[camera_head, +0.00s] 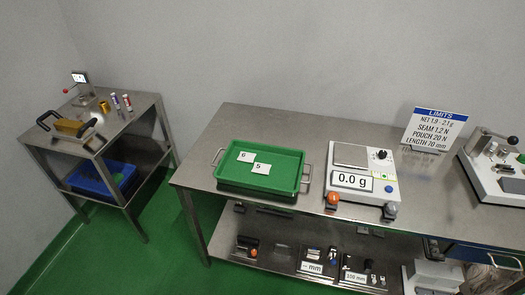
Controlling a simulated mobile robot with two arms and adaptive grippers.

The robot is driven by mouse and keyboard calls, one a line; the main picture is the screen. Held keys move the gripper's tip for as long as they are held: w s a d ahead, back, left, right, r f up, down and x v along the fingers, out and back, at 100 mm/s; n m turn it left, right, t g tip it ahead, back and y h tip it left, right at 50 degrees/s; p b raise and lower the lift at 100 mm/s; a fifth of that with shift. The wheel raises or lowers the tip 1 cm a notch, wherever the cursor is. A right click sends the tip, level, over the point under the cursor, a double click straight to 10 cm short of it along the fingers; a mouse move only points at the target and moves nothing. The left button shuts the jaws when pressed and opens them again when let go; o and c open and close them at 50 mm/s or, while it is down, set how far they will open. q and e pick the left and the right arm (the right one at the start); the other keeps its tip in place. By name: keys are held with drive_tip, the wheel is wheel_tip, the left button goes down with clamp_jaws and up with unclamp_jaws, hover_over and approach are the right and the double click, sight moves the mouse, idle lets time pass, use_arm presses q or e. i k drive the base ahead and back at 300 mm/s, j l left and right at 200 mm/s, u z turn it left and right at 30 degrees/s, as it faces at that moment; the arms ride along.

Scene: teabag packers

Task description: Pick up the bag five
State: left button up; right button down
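Bag five (261,168) is a small white pouch marked 5. It lies flat in the green tray (284,188) on the steel table. A similar white pouch marked 6 (246,156) lies just up and left of it; at this size I cannot tell whether the two touch. Neither of my grippers shows in the head view.
A scale (361,183) reading 0.0 g stands right of the tray. A limits sign (434,129) and a lever device (497,163) stand farther right. A smaller steel cart (128,128) stands at left. Green floor (170,228) lies between cart and table. The table's left end is bare.

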sight(260, 168)
drive_tip(key=i+j, duration=0.3)
drive_tip(key=j, duration=0.25)
drive_tip(key=i+j+z, duration=0.15)
drive_tip(key=j+z, duration=0.15)
drive_tip(key=i+j+z, duration=0.15)
drive_tip(key=j+z, duration=0.15)
drive_tip(key=j, duration=0.15)
drive_tip(key=i+j+z, duration=0.1)
drive_tip(key=j+z, duration=0.2)
drive_tip(key=j, duration=0.05)
